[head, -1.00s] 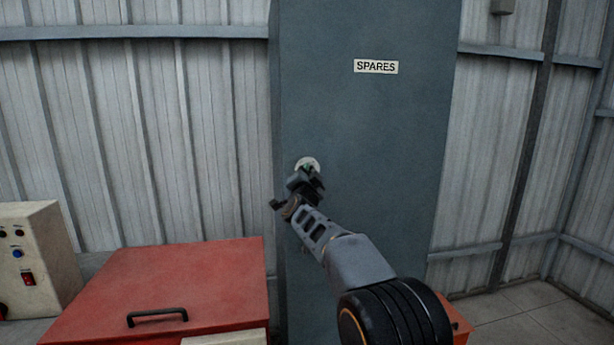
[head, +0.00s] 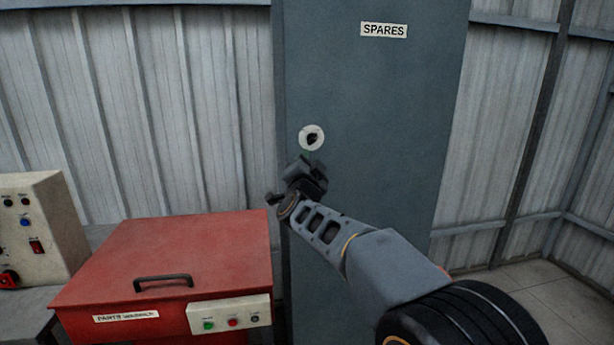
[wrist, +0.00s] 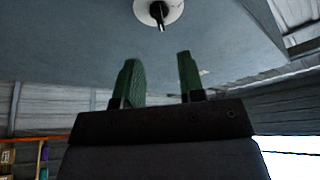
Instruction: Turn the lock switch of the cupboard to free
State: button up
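The tall grey-blue cupboard (head: 375,120) stands ahead with a SPARES label on its door. Its lock switch (head: 312,138) is a round pale plate with a small dark knob in the middle. In the wrist view the lock switch (wrist: 158,12) is at the top edge, with the dark knob pointing down, slightly slanted. My gripper (wrist: 162,75) has two green fingers standing apart with nothing between them. In the head view my gripper (head: 308,165) is just below the lock switch, apart from it; the fingers are mostly hidden there.
A red parts washer (head: 190,255) with a black lid handle and a button panel stands at the lower left. A cream control box (head: 38,230) with a red switch stands farther left. Bare floor (head: 545,300) shows at the right.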

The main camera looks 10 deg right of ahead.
jog(key=shift+v, duration=1.65)
jog(key=shift+f, duration=0.1)
jog(key=a+f+n+g+y, duration=0.55)
jog(key=f+n+y, duration=0.25)
jog(key=f, duration=0.2)
jog(key=s+f+n+g+y+p, duration=0.2)
jog(key=s+f+n+g, duration=0.25)
jog(key=s+f, duration=0.35)
jog(key=s+d+g+h+p, duration=0.2)
jog(key=s+d+g+p, duration=0.1)
jog(key=s, duration=0.7)
jog(key=s+d+g+h+p, duration=0.1)
jog(key=s+d+g+p, duration=0.2)
jog(key=s+d, duration=0.3)
jog(key=s, duration=0.4)
jog(key=shift+s+d+n+h+p, duration=0.2)
jog(key=shift+s+n+h+p, duration=0.1)
jog(key=shift+n+h, duration=0.1)
